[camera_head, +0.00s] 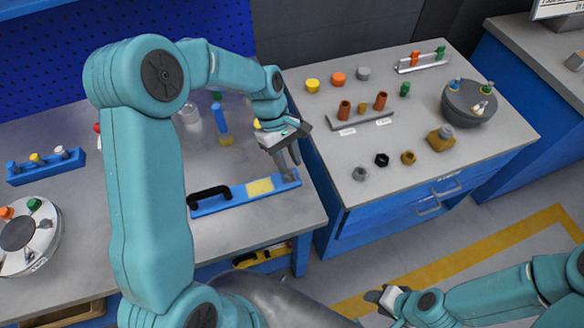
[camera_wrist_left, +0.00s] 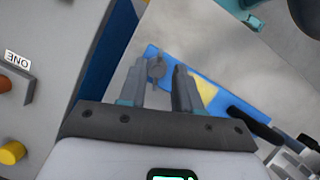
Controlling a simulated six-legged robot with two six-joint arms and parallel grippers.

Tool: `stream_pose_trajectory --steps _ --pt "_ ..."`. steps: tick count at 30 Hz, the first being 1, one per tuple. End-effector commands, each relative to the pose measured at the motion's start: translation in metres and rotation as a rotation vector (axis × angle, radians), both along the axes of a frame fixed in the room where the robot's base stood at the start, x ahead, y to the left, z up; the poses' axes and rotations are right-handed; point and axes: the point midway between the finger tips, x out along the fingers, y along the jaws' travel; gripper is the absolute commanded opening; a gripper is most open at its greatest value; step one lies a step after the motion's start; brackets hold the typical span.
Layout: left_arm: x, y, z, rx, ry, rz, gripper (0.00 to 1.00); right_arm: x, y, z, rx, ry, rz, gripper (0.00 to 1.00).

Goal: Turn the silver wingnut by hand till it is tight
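The silver wingnut (camera_wrist_left: 156,70) is on one end of a blue board (camera_wrist_left: 228,98), which has a yellow patch and a black handle. In the head view the blue board (camera_head: 226,200) lies on the left workbench, and its right end with the wingnut is partly hidden by my gripper. My left gripper (camera_head: 289,170) points down over that end. In the left wrist view its two fingers (camera_wrist_left: 160,84) are apart, with the wingnut showing between them, nearer the left finger. Contact cannot be told. My right gripper (camera_head: 383,298) is low in the head view, away from both benches, its fingers unclear.
A second bench (camera_head: 440,125) to the right holds a block with brown cylinders (camera_head: 360,118), loose nuts and a round grey holder (camera_head: 469,102). A blue rack (camera_head: 46,166) and a round white holder (camera_head: 24,238) stand at the left. A gap separates the benches.

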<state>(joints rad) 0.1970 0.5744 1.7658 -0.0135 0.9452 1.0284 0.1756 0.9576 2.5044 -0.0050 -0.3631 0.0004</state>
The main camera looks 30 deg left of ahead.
Motion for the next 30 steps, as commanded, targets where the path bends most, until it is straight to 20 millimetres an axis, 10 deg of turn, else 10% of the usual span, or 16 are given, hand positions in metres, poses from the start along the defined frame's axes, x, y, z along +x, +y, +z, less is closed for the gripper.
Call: stream_pose_trajectory --steps 17,21,30 --pt "-0.002 -0.012 -0.036 0.001 -0.001 0.000 0.33 0.000 0.000 0.004 0.000 0.000 0.000 0.43" --pt "-0.002 -0.012 -0.036 0.001 -0.001 0.000 0.00 0.000 0.000 0.004 0.000 0.000 0.000 0.43" --pt "-0.002 -0.012 -0.037 0.001 -0.003 -0.018 0.00 0.000 0.000 0.004 0.000 0.000 0.000 0.43"
